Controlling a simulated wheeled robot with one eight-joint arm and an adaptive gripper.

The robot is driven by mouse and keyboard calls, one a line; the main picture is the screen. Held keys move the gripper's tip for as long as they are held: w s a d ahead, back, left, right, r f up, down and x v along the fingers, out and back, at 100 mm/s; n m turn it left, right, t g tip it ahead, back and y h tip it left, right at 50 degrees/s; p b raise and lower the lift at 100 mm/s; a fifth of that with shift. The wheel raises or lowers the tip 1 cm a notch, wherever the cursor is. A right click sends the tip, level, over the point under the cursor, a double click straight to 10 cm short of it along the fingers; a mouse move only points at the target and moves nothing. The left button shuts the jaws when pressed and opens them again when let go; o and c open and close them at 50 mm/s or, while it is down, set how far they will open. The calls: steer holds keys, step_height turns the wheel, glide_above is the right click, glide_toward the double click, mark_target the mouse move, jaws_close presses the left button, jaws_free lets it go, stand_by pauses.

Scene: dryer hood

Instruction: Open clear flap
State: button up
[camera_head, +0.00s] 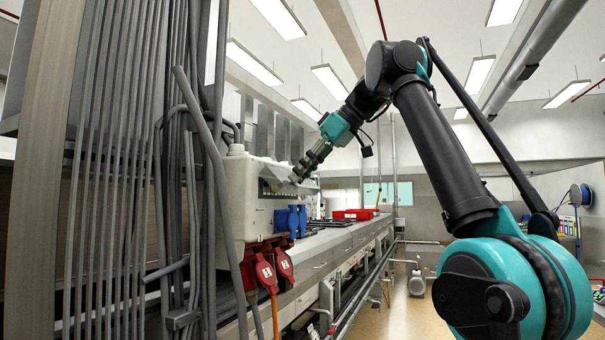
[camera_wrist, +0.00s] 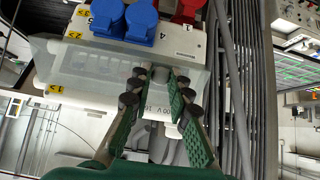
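The clear flap is a translucent panel on a white electrical box (camera_head: 236,190). In the wrist view the clear flap (camera_wrist: 85,65) spans the box face below the blue sockets. In the head view its edge appears to stand out from the box near my fingers, but its exact angle is hard to tell. My gripper (camera_head: 298,178) is at the box's right face, by the row of breakers. In the wrist view my gripper (camera_wrist: 158,82) has its two green-padded fingers apart, in front of the flap. Nothing is visibly gripped. Whether a fingertip touches the flap is unclear.
Blue sockets (camera_head: 290,220) and red plugs (camera_head: 273,268) sit low on the box. Grey cables and pipes (camera_head: 130,170) run close on the left. A long machine bench (camera_head: 335,240) with a red tray (camera_head: 355,214) extends behind. The floor to the right is open.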

steer(key=o, duration=0.4)
steer(key=shift+r, duration=0.1)
steer(key=s+d, duration=0.1)
steer(key=d, duration=0.3)
steer(key=s+d, duration=0.2)
steer(key=d, duration=0.2)
steer(key=s+d, duration=0.1)
steer(key=d, duration=0.3)
steer(key=shift+s+r, duration=0.15)
steer(key=shift+r, duration=0.2)
